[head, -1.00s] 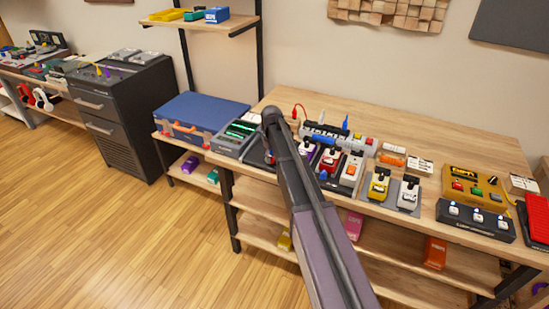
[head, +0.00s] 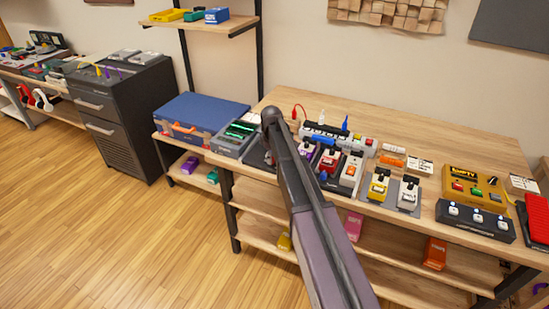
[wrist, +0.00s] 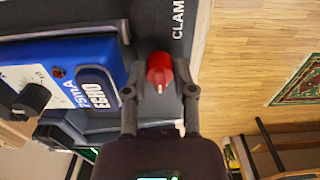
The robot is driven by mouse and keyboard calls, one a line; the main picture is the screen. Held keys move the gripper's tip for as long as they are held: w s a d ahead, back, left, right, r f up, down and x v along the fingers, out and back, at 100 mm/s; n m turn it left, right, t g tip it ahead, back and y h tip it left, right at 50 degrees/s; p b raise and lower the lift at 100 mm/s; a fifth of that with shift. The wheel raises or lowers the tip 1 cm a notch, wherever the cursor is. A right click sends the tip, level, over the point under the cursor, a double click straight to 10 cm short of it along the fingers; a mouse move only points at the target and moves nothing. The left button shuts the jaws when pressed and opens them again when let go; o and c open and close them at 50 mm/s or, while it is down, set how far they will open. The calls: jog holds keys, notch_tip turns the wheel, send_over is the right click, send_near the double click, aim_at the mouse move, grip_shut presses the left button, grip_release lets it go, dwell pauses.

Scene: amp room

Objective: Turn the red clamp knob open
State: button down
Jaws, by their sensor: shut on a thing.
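The red clamp knob (wrist: 160,70) is in the upper middle of the wrist view, on a dark board (wrist: 165,25) with the partial white lettering "CLAM". A pale pointer mark on the knob points down in the picture. My gripper (wrist: 160,91) has one finger on each side of the knob and is shut on it; exact fingertip contact is hard to make out. In the head view my arm hides the knob and the fingertips.
A blue pedal (wrist: 75,75) with a black dial stands close left of my gripper in the wrist view. In the head view, several pedals crowd the wooden bench (head: 440,135), with a blue case (head: 203,110) at its left end. Open floor lies in front.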

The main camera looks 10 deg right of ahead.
jog(key=shift+s+a, duration=0.1)
jog(key=shift+c, duration=2.2)
grip_release()
jog(key=shift+r, duration=0.15)
notch_tip(320, 180, up, 5)
jog(key=p, duration=0.5)
jog(key=s+d+m, duration=0.1)
jog(key=s+m, duration=1)
jog(key=s, duration=1.8)
jog(key=shift+r+p, duration=0.25)
jog(key=shift+p, duration=0.15)
jog(key=shift+d, duration=0.1)
